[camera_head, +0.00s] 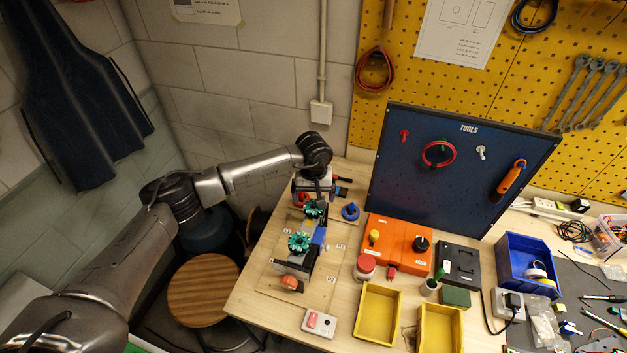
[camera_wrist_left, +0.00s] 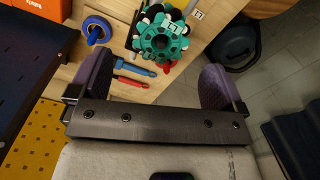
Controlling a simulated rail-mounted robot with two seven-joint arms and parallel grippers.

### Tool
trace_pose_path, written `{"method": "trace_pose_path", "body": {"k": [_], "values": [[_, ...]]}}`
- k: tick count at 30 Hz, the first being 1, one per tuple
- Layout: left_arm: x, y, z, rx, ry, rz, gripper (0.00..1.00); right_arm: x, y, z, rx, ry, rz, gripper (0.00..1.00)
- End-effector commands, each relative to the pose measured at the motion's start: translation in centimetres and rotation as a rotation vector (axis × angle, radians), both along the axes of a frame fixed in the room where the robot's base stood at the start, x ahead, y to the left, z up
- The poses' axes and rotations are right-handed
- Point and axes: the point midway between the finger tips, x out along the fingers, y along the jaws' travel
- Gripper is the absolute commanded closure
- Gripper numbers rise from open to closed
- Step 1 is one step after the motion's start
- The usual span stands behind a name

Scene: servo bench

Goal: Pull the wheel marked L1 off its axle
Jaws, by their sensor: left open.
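Teal toothed wheels sit on a small vehicle on the wooden bench. In the head view one wheel (camera_head: 299,242) is nearer and another teal wheel (camera_head: 314,208) is farther back, close to my left gripper. In the left wrist view a teal wheel (camera_wrist_left: 157,38) with a white tag, apparently reading L1, is just beyond the fingers. My left gripper (camera_head: 316,190) is at the far end of the vehicle. In the left wrist view its purple fingers (camera_wrist_left: 155,80) are wide apart with nothing held. The axle is hidden behind the wheel. My right gripper is out of view.
Red and blue handled tools (camera_wrist_left: 132,76) lie on the bench between the finger lines. A blue round part (camera_head: 350,211) stands right of the vehicle. An orange box (camera_head: 399,242), yellow trays (camera_head: 378,313) and a blue tool panel (camera_head: 455,165) stand farther right.

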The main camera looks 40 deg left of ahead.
Motion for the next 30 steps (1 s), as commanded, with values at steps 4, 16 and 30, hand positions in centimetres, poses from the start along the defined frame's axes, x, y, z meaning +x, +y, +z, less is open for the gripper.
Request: {"method": "trace_pose_path", "body": {"k": [4, 16, 30], "values": [[0.0, 0.0, -1.9, -0.001, 0.002, 0.0, 0.04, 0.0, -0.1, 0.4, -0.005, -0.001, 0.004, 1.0], [0.0, 0.0, -4.0, -0.001, -0.001, 0.0, 0.04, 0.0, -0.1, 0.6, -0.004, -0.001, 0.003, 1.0], [0.0, 0.0, -4.1, -0.001, -0.001, 0.0, 0.25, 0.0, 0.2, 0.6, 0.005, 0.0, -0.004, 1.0]]}}
